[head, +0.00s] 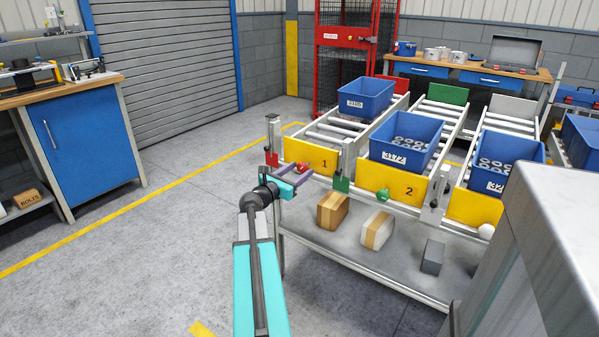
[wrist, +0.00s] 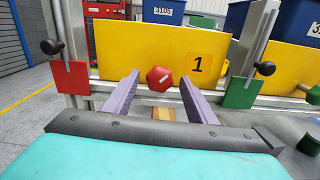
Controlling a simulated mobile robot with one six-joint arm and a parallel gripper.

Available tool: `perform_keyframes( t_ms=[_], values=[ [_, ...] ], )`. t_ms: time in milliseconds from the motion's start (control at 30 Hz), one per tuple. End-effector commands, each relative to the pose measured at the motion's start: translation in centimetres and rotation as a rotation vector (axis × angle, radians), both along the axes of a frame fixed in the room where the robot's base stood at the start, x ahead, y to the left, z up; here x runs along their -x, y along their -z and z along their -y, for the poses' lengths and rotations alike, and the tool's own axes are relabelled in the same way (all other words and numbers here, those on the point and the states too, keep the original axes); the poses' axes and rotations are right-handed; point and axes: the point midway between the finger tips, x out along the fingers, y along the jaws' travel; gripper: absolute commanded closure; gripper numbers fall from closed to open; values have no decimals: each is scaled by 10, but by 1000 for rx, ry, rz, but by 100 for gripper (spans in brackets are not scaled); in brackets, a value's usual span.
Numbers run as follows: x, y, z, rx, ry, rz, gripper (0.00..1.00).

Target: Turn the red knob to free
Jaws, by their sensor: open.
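The red knob (wrist: 160,79) is on the front of the yellow panel marked 1 (wrist: 120,48), left of the number. A short white line on its face lies nearly level, slightly tilted. My gripper (wrist: 160,84) is open, its purple fingers to the left and right of the knob. The knob shows between the fingertips; I cannot tell whether they reach around it or touch it. In the head view the knob (head: 303,168) is small and close to my gripper (head: 295,174). No label reading "free" is legible.
A post with a red plate (wrist: 72,77) stands left of the panel, one with a green plate (wrist: 240,92) right. A green knob (head: 382,195) sits on panel 2 (head: 408,186). Blue bins (head: 367,98) stand on the roller lanes. Boxes (head: 333,211) lie on the shelf below.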

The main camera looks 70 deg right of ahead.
Motion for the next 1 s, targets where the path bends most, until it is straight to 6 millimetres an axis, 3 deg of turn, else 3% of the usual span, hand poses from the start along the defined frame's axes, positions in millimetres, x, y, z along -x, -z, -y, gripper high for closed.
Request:
perform_keyframes(
  t_ms=[367,667,733,1000],
  values=[
    [1,0,3,0,0,0,48],
    [1,0,3,0,1,0,99],
    [2,0,13,0,5,0,100],
    [5,0,4,4,8,12,100]
  ],
)
